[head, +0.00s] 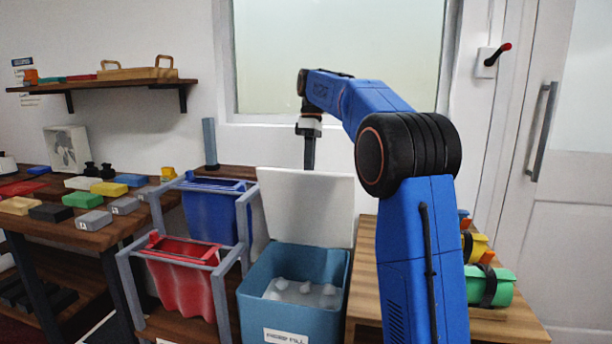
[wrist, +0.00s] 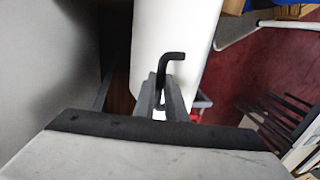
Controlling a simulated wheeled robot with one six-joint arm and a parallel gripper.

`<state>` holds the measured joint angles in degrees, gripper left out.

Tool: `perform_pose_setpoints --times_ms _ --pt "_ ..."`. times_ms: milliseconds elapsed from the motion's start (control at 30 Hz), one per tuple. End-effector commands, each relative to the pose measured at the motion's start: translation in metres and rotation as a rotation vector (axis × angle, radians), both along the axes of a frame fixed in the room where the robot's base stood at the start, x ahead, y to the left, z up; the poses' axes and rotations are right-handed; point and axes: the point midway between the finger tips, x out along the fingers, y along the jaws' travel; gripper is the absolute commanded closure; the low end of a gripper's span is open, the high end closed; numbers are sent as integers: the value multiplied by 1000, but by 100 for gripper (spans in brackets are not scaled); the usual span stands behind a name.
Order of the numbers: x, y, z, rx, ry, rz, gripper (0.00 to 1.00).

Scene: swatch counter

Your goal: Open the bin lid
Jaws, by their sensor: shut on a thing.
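The bin (head: 250,300) is a blue-teal box with a white label on its front, low in the middle of the head view. Its white lid (head: 310,208) stands raised, close to upright, at the bin's back edge, so whitish contents show inside. In the wrist view the lid (wrist: 176,30) is a white panel with a black hooked handle (wrist: 172,58). My gripper (head: 309,163) is at the lid's top edge, pointing down. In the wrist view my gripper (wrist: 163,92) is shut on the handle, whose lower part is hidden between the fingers.
A grey frame (head: 130,275) with a red bag (head: 180,280) and a blue bag (head: 205,212) stands close left of the bin. A wooden bench (head: 510,325) with rolled green and yellow bundles is at the right. The wall and window are behind the lid.

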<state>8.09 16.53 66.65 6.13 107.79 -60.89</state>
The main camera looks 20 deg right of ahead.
Motion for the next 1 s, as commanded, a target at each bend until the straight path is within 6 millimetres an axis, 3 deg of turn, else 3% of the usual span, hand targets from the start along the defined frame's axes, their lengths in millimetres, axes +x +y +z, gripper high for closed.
perform_pose_setpoints --times_ms 300,933,967,1000 --pt "19 -13 -2 46 68 -1 100" --pt "23 -16 -2 59 86 0 100" --pt "23 -16 -2 59 86 0 82" --pt "23 -16 -1 59 86 0 73"
